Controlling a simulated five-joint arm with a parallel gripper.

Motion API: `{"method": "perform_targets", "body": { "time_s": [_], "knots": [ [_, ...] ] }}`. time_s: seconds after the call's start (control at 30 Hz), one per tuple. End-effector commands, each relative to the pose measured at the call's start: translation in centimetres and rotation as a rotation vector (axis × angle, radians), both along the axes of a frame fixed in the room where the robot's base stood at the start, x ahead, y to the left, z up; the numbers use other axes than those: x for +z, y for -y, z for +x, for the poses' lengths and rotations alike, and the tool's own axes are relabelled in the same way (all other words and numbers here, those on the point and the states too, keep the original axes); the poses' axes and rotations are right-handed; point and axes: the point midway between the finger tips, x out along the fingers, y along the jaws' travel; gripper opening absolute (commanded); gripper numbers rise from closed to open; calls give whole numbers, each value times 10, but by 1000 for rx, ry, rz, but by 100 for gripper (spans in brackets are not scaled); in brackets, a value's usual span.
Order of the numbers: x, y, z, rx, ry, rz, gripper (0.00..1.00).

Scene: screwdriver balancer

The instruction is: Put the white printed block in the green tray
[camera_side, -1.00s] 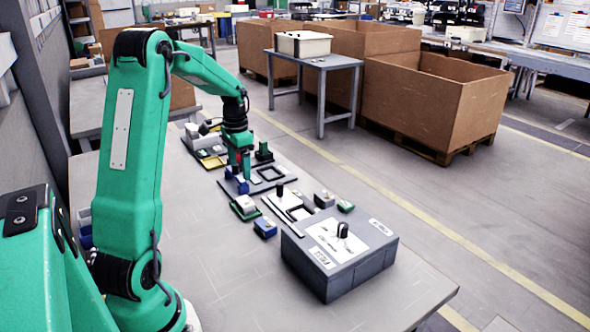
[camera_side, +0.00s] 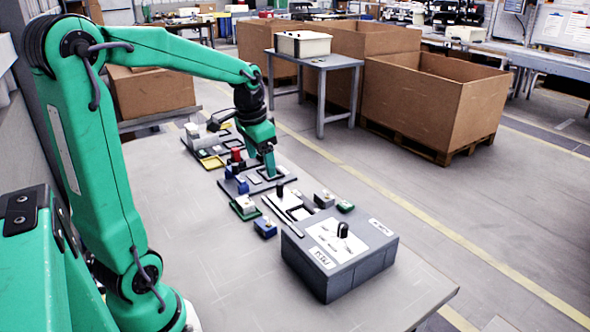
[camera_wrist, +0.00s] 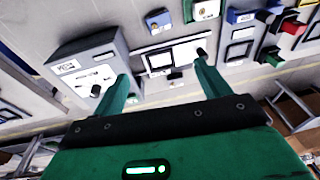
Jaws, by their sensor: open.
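A pale block (camera_side: 246,203) appears to sit in a green tray (camera_side: 240,214) on the near side of the table. I cannot tell for sure that it is the white printed block. In the wrist view a green-edged piece with a white top (camera_wrist: 206,10) shows at the top edge, partly cut off. My gripper (camera_side: 270,175) is over the middle board, beyond the pale block and to its right. In the wrist view my gripper (camera_wrist: 162,72) has its two green fingers wide apart, with nothing between them.
A grey box with a black knob (camera_side: 340,250) stands at the near right. A blue piece (camera_side: 265,228), a grey block (camera_side: 324,199) and a small green block (camera_side: 345,206) lie near it. A red piece (camera_side: 236,155) stands by the middle board. The table's near left is clear.

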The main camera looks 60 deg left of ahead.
Motion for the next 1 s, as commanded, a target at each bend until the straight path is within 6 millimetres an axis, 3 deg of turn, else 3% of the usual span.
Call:
{"method": "perform_targets", "body": {
  "time_s": [0.2, 0.5, 0.73, 1.0],
  "knots": [
    [21, 57, -23, -9, 88, 6, 76],
    [32, 118, -64, -16, 207, -18, 76],
    [30, 149, -95, -21, 287, -55, 76],
    [26, 162, -110, -20, 321, -80, 76]
  ]
}}
